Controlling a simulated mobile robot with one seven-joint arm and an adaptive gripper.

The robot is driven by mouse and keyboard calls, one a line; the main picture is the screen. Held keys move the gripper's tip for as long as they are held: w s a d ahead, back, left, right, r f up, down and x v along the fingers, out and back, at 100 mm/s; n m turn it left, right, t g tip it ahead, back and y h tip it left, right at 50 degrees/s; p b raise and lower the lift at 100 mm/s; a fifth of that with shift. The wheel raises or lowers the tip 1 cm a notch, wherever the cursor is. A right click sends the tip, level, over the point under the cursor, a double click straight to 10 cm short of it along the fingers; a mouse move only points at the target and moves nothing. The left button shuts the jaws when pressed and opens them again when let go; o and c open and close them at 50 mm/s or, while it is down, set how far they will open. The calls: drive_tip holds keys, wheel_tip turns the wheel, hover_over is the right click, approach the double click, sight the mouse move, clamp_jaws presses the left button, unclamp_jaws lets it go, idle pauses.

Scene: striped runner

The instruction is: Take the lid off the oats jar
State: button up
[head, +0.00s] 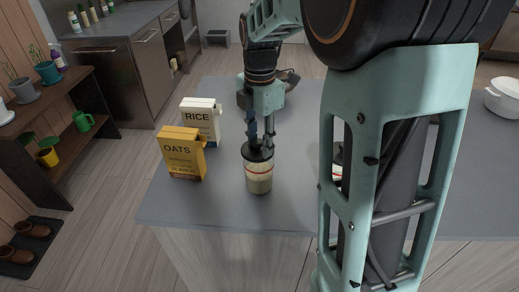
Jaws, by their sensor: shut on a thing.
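The oats jar (259,180) is a clear jar with pale contents, upright near the front edge of the grey counter. Its dark lid (254,155) sits at the top of the jar; I cannot tell whether there is a gap between them. My gripper (260,146) points down over the jar and is shut on the lid. The fingers hide part of the lid.
A yellow oats box (182,155) and a white rice box (200,121) stand left of the jar on the counter (220,205). A dark object (289,78) is behind my gripper. A white pot (503,98) is at far right. My arm hides much of the right side.

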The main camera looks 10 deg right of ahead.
drive_tip(key=shift+s+a+f, duration=0.1)
drive_tip(key=shift+s+f, duration=0.05)
drive_tip(key=shift+f, duration=0.3)
drive_tip(key=shift+c, duration=0.4)
drive_tip(key=shift+r, duration=0.1)
